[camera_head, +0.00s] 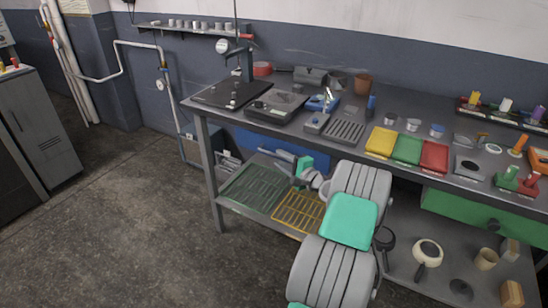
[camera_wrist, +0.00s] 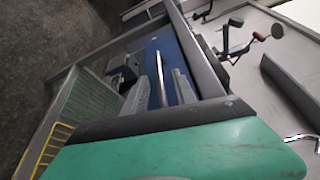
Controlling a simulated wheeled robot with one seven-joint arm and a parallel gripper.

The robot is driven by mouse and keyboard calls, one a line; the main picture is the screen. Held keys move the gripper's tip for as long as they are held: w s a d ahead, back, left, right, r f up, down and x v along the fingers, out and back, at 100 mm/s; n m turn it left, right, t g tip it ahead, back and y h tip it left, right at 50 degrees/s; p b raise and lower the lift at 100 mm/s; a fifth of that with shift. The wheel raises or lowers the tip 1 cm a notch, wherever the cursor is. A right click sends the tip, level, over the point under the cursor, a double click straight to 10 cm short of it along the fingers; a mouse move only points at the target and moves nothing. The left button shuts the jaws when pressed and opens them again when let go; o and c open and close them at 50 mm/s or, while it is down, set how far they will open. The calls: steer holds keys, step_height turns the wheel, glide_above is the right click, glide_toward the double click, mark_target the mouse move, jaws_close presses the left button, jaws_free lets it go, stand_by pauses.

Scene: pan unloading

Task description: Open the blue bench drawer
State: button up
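The blue bench drawer (camera_head: 258,143) is under the left part of the bench top in the head view. Its front looks shut, roughly flush below the bench edge. It also shows as a blue panel (camera_wrist: 184,88) in the wrist view, with a pale metallic bar in front of it; I cannot tell whether this is its handle or a finger of mine. My gripper (camera_head: 284,156) is in front of the drawer's right part, below the bench edge. My wrist and arm hide part of the drawer. Contact and finger opening are unclear.
The bench top (camera_head: 398,103) above carries trays, tools and cups. The lower shelf holds a green rack (camera_head: 255,187), a yellow wire rack (camera_head: 298,212) and pans. A green drawer (camera_head: 480,211) is at the right. The floor (camera_head: 120,220) at left is clear.

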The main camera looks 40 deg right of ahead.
mark_target(274, 155)
steer(key=w, duration=0.4)
steer(key=shift+w+d+f, duration=0.1)
steer(key=shift+w+f, duration=0.05)
steer(key=shift+c, duration=0.5)
jaws_close()
stand_by(0.7)
